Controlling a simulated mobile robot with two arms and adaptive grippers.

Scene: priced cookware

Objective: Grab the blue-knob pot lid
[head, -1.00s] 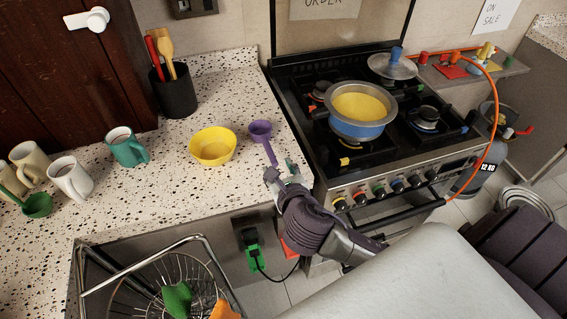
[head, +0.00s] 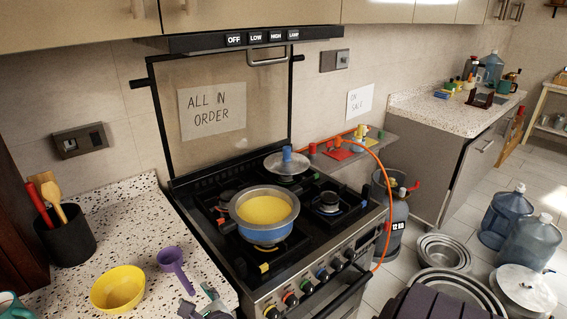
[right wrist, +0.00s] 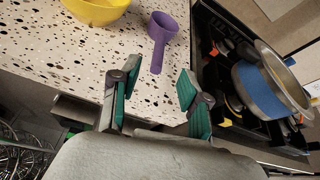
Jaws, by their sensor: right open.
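The pot lid (head: 287,166) with a blue knob lies at the back of the stove in the head view, behind the blue pot (head: 263,234) of yellow food. It looks silvery and rests knob up. My right gripper (head: 207,300) shows at the bottom edge of the head view, low by the counter's front edge and well apart from the lid. In the right wrist view my right gripper (right wrist: 158,82) is open and empty, its green-padded fingers spread before the counter. The lid is not in that view. My left gripper is not in view.
A purple scoop (head: 173,262) and yellow bowl (head: 118,288) lie on the speckled counter near my right gripper. The stove (head: 328,284) has front knobs. An orange hose (head: 386,190) curves down on its right. Floor at right holds bowls (head: 443,252) and water jugs (head: 503,215).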

